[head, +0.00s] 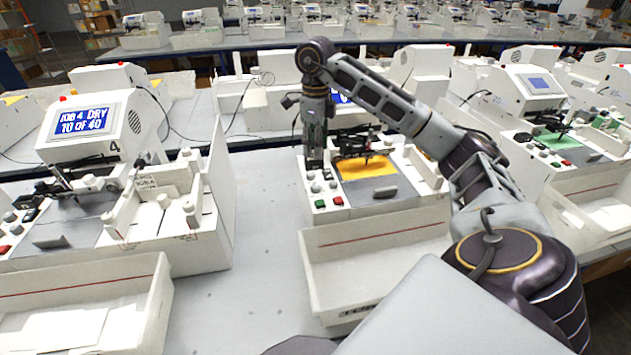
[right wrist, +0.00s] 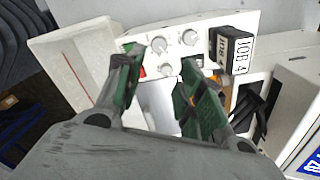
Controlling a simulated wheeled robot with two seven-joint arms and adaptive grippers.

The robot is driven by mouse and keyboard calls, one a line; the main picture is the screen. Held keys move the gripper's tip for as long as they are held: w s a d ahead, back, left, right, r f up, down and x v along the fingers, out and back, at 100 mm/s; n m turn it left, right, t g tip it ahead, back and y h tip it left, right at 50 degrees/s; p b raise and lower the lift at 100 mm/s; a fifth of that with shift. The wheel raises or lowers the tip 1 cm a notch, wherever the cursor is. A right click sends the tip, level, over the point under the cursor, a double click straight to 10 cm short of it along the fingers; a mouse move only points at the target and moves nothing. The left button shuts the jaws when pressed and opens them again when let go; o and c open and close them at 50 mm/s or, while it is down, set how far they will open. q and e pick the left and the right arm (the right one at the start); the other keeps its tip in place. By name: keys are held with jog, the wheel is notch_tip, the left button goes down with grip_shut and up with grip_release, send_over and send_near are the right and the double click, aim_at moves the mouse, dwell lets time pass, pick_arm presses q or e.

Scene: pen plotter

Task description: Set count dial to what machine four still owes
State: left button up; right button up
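The left machine (head: 130,215), marked 4, has a tilted screen (head: 82,121) reading "JOB 4 DRY 10 OF 40". The middle machine (head: 375,228) has a control panel with small dials, a green button (head: 321,204) and a red button (head: 338,201). My right gripper (head: 315,160) hangs pointing down over this panel. In the right wrist view its green-padded fingers are apart and empty, with pale round dials (right wrist: 158,45) (right wrist: 190,37) just beyond the tips. Which one is the count dial cannot be read. My left gripper is out of view.
Yellow paper (head: 365,167) lies on the middle machine, with a white tray (head: 375,265) in front. My arm mostly covers its screen. Bare table (head: 262,215) lies between the machines.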

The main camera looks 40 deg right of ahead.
aim_at(316, 186)
jog(key=shift+f, duration=0.1)
dwell(0.3)
jog(key=shift+s+f+b, duration=0.1)
jog(key=shift+f+b, duration=0.2)
jog(key=shift+f, duration=6.45)
jog(key=c, duration=0.8)
jog(key=shift+m, duration=0.6)
